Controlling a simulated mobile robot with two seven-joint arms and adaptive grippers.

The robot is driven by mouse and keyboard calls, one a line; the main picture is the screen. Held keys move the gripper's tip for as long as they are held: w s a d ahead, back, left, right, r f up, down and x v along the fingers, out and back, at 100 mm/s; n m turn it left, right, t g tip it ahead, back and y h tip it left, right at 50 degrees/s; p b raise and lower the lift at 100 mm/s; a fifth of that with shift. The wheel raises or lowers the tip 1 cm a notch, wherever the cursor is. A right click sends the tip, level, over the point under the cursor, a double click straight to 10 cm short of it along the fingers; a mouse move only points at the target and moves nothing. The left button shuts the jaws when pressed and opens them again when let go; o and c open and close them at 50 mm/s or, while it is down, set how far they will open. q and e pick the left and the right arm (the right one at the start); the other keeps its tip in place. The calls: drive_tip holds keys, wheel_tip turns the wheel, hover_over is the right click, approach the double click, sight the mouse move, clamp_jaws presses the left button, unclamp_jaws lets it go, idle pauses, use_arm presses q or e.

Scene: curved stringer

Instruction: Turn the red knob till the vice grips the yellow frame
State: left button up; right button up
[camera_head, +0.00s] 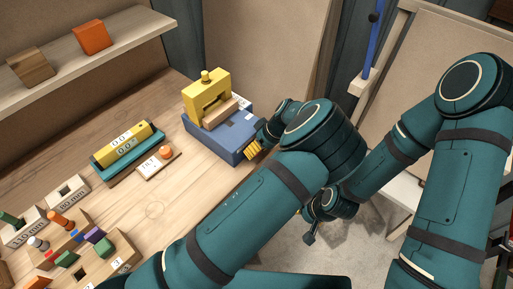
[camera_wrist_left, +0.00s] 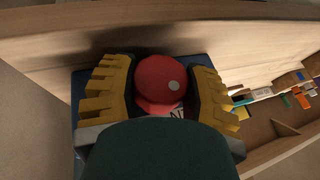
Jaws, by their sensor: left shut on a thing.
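The yellow frame (camera_head: 190,101) stands upright on the blue vice (camera_head: 208,143), with a pale wooden block (camera_head: 222,113) across its opening. My left gripper (camera_head: 253,149) is at the near right end of the vice. In the left wrist view my left gripper (camera_wrist_left: 160,88) has its yellow ribbed fingers on both sides of the red knob (camera_wrist_left: 158,78), shut on it. The knob has a pale dot on its face. The knob is hidden in the head view. My right gripper (camera_head: 310,232) hangs low over the floor, dark and small; its fingers are unclear.
A teal and yellow device with number displays (camera_head: 127,146) and a small board with an orange knob (camera_head: 157,163) lie left of the vice. Several wooden holders with coloured pegs fill the lower left. A shelf (camera_head: 70,62) carries an orange block (camera_head: 93,39) and a wooden block (camera_head: 31,67).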

use_arm(q)
drive_tip(key=shift+f+g+y, duration=0.15)
drive_tip(key=shift+g+y, duration=0.25)
drive_tip(key=shift+g, duration=0.2)
drive_tip(key=shift+m+g+y+b, duration=0.3)
drive_tip(key=shift+g+y+b, duration=0.2)
drive_tip(key=shift+b, duration=0.15)
drive_tip(key=o, duration=1.2)
drive_tip(key=shift+r, duration=0.2)
drive_tip(key=v, duration=1.2)
